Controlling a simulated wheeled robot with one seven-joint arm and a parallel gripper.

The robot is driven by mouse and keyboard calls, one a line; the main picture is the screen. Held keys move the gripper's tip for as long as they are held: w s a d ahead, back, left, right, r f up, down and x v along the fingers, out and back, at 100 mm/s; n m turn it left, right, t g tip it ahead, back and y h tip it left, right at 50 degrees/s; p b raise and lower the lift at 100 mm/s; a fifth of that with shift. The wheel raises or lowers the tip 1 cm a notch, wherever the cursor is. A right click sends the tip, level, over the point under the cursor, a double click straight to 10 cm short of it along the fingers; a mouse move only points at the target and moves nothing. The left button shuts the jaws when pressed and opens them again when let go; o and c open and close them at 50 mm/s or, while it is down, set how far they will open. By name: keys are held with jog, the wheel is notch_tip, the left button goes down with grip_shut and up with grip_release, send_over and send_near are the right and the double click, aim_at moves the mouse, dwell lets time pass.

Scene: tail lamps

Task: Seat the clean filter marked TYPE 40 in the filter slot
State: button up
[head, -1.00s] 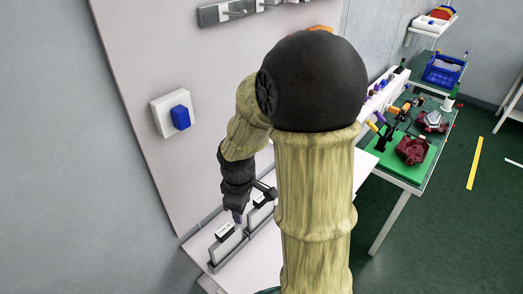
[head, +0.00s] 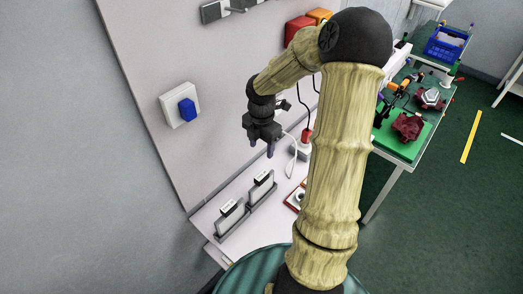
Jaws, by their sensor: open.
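Two pale panel-like filters stand upright in dark holders on the white bench at lower left: a front one (head: 229,219) and a rear one (head: 261,188). Each has a small white label with dark marks at its top, too small to read, so I cannot tell which is TYPE 40. My gripper (head: 262,150) points down, open and empty, above and apart from the rear filter. I cannot make out a separate filter slot. My arm hides part of the bench to the right.
A white wall box with a blue part (head: 187,110) is on the panel at left. A red box (head: 298,30) and an orange box hang behind my arm. A red-edged tray (head: 295,197) lies right of the filters. A green table (head: 399,145) with dark red parts stands at right.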

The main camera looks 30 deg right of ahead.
aim_at(262, 175)
notch_tip(262, 175, down, 17)
jog(key=shift+f+p, duration=0.2)
jog(key=shift+p, duration=0.6)
jog(key=shift+c, duration=0.2)
grip_shut()
jog(key=shift+r+p, duration=0.4)
jog(key=shift+r, duration=0.05)
jog(key=shift+r+p, duration=1.15)
jog(key=shift+r, duration=0.05)
jog(key=shift+r+p, duration=1.6)
